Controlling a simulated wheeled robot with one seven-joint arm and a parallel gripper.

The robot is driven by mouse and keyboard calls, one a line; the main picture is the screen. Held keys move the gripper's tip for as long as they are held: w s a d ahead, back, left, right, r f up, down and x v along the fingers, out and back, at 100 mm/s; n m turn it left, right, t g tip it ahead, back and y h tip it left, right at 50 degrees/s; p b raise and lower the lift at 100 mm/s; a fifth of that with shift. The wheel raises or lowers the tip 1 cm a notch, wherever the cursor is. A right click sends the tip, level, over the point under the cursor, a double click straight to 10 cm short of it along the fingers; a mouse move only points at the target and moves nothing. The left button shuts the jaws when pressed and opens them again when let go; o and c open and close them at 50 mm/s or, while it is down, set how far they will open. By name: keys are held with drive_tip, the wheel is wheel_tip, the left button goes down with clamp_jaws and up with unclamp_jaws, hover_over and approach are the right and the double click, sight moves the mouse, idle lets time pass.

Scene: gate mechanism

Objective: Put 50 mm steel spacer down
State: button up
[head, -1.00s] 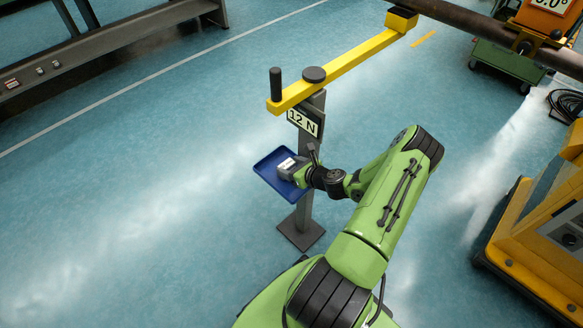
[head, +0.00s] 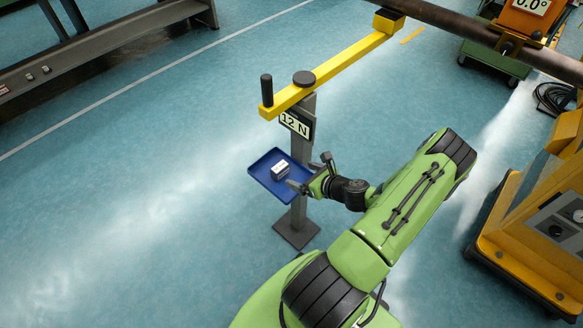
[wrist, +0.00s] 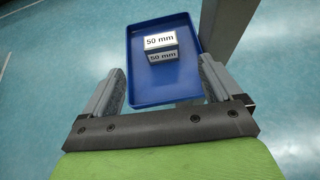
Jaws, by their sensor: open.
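The 50 mm steel spacer (head: 281,169) is a small grey block with a white label. It rests on the blue tray (head: 262,181), which is fixed to the grey post. In the wrist view the spacer (wrist: 161,47) reads "50 mm" on two faces and sits in the upper middle of the tray (wrist: 150,95). My gripper (head: 297,180) is at the tray's right side, apart from the spacer. In the wrist view the two fingers of my gripper (wrist: 162,88) are spread wide, with nothing between their tips; the spacer lies beyond them.
The grey post (head: 299,214) carries a "12 N" sign (head: 294,124) and a yellow lever arm (head: 345,65) above the tray. A yellow machine (head: 530,235) stands at the right. The floor to the left is clear.

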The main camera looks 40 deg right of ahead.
drive_tip(key=w+a+r+n+g+y, duration=0.25)
drive_tip(key=a+r+n+g, duration=0.45)
drive_tip(key=a+r+n, duration=1.15)
drive_tip(key=s+a+r+n+h, duration=0.1)
drive_tip(key=s+a+r+n, duration=0.3)
drive_tip(key=n, duration=0.5)
drive_tip(key=s+a+r+n+h, duration=0.1)
drive_tip(key=s+a+r+n, duration=0.3)
drive_tip(key=s+r+n, duration=0.4)
drive_tip(key=s+r, duration=0.1)
drive_tip(key=s, duration=0.2)
drive_tip(key=shift+a+n, duration=0.3)
drive_tip(key=shift+n, duration=0.05)
drive_tip(key=shift+r, duration=0.1)
